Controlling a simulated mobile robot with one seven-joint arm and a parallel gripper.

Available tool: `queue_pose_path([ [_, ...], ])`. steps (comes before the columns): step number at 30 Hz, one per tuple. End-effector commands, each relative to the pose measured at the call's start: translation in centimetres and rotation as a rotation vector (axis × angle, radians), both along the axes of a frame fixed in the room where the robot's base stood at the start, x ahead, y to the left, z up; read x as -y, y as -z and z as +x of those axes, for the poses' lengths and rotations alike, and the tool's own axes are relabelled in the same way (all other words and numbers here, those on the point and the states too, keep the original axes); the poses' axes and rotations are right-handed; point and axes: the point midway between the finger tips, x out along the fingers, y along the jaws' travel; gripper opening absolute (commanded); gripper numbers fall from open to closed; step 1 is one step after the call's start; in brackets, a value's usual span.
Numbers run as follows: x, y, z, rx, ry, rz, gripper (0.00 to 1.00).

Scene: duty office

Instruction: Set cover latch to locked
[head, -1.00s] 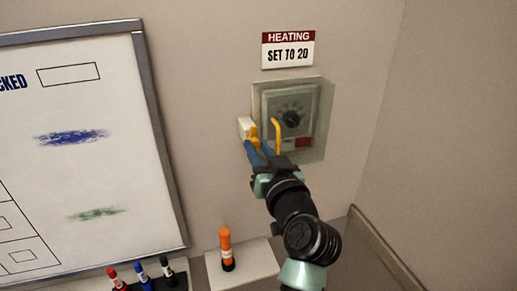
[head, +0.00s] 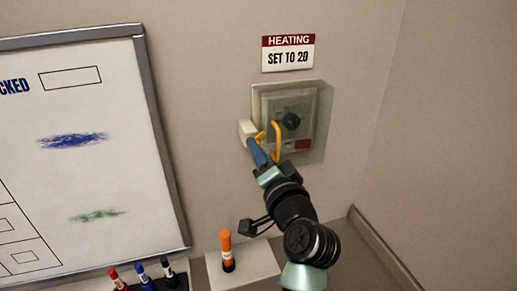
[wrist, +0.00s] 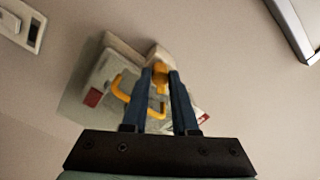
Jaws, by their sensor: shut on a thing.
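The heating dial box sits on the wall behind a clear cover (head: 317,125) with a yellow loop handle (head: 277,141). The handle also shows in the wrist view (wrist: 119,88).
A "HEATING SET TO 20" sign (head: 288,53) hangs above the box. A whiteboard (head: 150,165) is on the left. The wall to the right is clear.

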Motion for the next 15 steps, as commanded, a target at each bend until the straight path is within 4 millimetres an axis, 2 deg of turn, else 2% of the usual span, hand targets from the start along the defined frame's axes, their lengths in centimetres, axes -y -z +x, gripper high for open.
queue_pose_path([
  [15, 0.10, -0.30, 0.00, -0.146, 0.003, 0.451, 0.00],
])
